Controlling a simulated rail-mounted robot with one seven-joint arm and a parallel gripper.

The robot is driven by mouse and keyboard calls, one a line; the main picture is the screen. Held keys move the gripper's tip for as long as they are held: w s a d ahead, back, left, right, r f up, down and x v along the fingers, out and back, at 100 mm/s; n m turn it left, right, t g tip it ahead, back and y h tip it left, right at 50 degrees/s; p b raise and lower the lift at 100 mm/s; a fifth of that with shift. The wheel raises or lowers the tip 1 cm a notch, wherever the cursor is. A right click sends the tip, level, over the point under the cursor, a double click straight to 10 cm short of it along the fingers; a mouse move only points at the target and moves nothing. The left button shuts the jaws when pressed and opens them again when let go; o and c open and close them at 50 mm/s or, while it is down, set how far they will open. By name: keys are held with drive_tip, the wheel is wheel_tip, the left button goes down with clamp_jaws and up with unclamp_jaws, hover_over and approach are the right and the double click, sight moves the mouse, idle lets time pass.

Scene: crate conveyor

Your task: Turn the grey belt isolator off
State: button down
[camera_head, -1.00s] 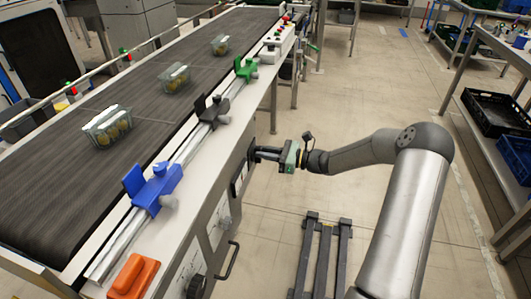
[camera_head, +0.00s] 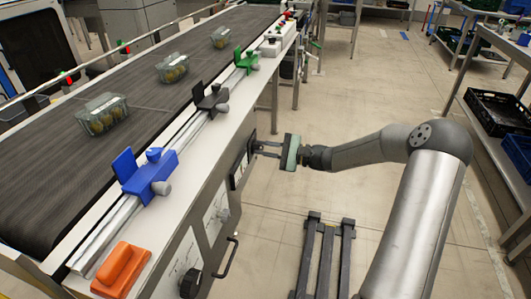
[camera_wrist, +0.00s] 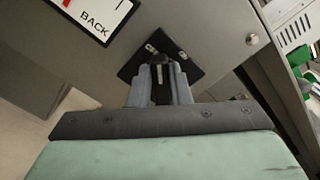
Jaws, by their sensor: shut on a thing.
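My gripper (camera_head: 258,148) is at the side panel of the conveyor, level with the panel's upper part. In the wrist view my gripper (camera_wrist: 161,74) has its two grey fingers closed around a narrow dark handle, which I take to be the belt isolator's (camera_wrist: 158,90). The handle stands out from a dark square plate (camera_wrist: 187,68), which looks tilted in the wrist view. In the head view the handle itself is too small to make out.
A white label reading BACK (camera_wrist: 95,18) is beside the plate. The conveyor belt (camera_head: 150,95) carries several clear punnets. Blue (camera_head: 150,175), black (camera_head: 212,100) and green (camera_head: 247,60) brackets line its edge. A black knob (camera_head: 190,284) and bar handle (camera_head: 228,260) project from the panel. A dark floor frame (camera_head: 325,255) stands below.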

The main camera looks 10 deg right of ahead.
drive_tip(key=n+b, duration=0.3)
drive_tip(key=n, duration=0.1)
drive_tip(key=f+n+b, duration=0.1)
drive_tip(key=n+b, duration=0.2)
drive_tip(key=b, duration=0.1)
drive_tip(key=shift+s+f+n+b, duration=0.2)
drive_tip(key=shift+n+b, duration=0.1)
drive_tip(key=shift+n, duration=0.1)
drive_tip(key=shift+r, duration=0.1)
drive_tip(key=c, duration=1.3)
unclamp_jaws()
drive_tip(key=shift+c, duration=0.2)
drive_tip(key=p+v, duration=0.3)
drive_tip(key=v, duration=1.4)
drive_tip(key=shift+d+n, duration=0.1)
drive_tip(key=shift+n, duration=0.2)
